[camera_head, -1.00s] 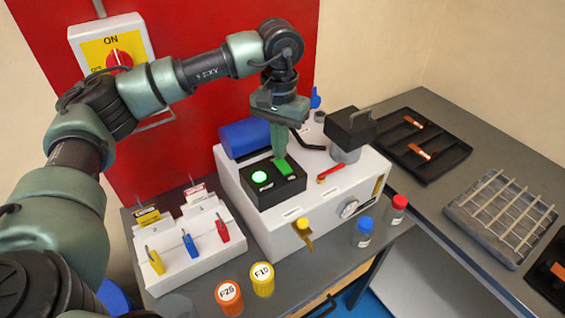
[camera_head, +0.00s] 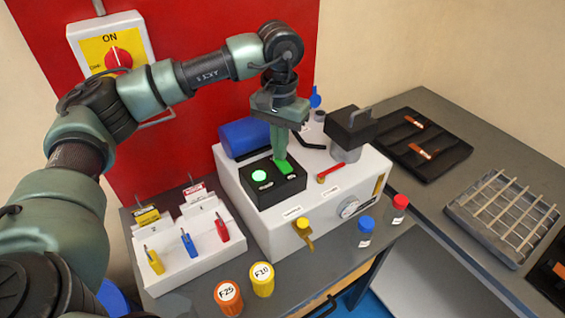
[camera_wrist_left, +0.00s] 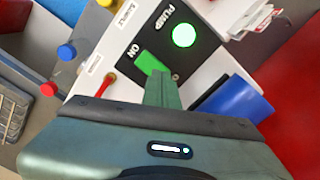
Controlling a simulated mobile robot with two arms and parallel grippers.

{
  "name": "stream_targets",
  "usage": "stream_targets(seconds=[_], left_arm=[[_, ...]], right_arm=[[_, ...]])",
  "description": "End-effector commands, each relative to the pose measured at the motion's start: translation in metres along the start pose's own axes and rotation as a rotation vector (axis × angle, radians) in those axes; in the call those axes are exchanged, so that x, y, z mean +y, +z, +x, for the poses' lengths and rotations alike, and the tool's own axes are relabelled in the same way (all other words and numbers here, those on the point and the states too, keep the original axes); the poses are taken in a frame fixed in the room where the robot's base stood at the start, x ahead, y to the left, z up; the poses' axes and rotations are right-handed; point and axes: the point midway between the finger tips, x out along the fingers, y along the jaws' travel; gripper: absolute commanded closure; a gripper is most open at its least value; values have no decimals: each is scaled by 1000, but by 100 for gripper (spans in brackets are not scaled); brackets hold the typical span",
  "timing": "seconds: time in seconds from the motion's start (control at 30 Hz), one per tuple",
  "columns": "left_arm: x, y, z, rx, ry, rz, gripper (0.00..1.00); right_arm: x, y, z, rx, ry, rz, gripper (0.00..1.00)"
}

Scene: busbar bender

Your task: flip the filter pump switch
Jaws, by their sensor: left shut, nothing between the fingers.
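The pump switch is a green rocker (camera_head: 283,166) on a black panel (camera_head: 262,197) on top of the white machine. A round green lamp (camera_head: 259,176) glows beside it. In the left wrist view the green rocker (camera_wrist_left: 150,64) lies by the word ON, and the lit lamp (camera_wrist_left: 184,36) by the word PUMP. My left gripper (camera_head: 280,158) points down with its fingers shut and empty, tips right at the rocker's far edge. In the left wrist view the fingertips (camera_wrist_left: 160,76) overlap the rocker's edge; I cannot tell whether they touch. My right gripper is not in view.
A lockout rack (camera_head: 190,250) is at left. Yellow (camera_head: 262,280) and orange (camera_head: 228,297) jars stand in front.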

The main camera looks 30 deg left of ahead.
Motion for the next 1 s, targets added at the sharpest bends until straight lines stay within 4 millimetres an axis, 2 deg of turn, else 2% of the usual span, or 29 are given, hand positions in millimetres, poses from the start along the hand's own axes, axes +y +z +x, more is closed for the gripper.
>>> stream_targets(seconds=[0.77, 1.0], left_arm=[[0, 0, 13, -1, 0, 0, 100], [0, 1, 8, -4, -1, 1, 100]], right_arm=[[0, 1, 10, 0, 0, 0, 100], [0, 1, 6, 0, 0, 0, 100]])
